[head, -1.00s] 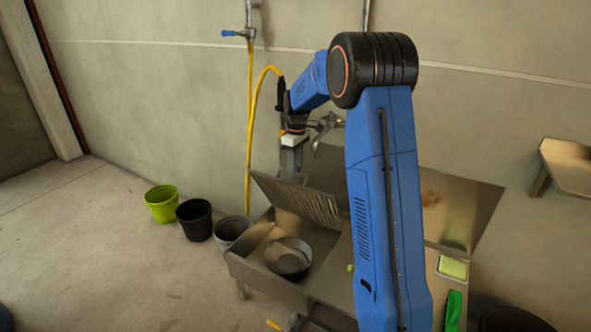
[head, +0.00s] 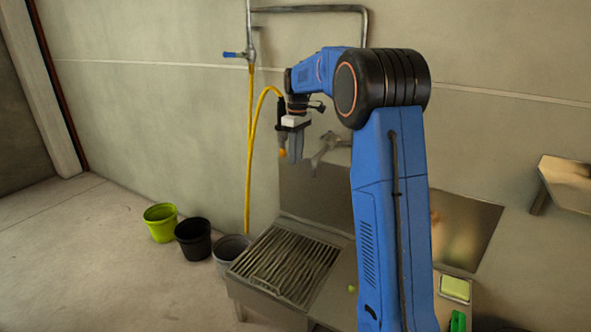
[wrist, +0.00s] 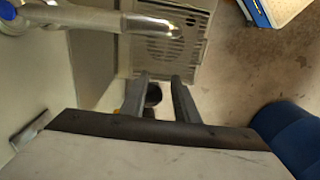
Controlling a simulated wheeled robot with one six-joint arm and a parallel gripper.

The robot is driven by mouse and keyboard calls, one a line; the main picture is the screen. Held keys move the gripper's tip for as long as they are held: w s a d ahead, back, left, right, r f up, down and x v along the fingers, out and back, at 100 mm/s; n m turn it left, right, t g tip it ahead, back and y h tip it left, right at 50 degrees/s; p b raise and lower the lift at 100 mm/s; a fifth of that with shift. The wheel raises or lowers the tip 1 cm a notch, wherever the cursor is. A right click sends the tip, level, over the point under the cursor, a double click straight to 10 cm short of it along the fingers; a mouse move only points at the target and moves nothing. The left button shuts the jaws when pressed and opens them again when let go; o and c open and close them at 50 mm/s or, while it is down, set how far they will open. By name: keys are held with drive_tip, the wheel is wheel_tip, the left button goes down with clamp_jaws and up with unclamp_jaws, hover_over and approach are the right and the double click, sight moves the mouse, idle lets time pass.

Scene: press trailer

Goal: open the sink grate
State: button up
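The sink grate (head: 283,264) is a slatted metal panel. It lies flat over the basin at the left end of the metal sink (head: 262,301), so the basin's inside is mostly hidden. In the wrist view the slotted panel (wrist: 170,47) shows beyond the fingertips. My gripper (head: 293,156) hangs above and behind the grate, near the wall, clear of it. In the wrist view its two fingers (wrist: 160,80) stand apart with nothing held between them.
A tap (head: 325,148) juts from the wall just right of my gripper. A yellow hose (head: 249,150) hangs to its left. Lime (head: 160,223), black (head: 193,240) and grey (head: 231,248) buckets stand left of the sink. A sponge (head: 455,289) lies at right.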

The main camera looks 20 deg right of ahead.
drive_tip(key=shift+w+d+r, duration=0.1)
drive_tip(key=shift+r, duration=1.85)
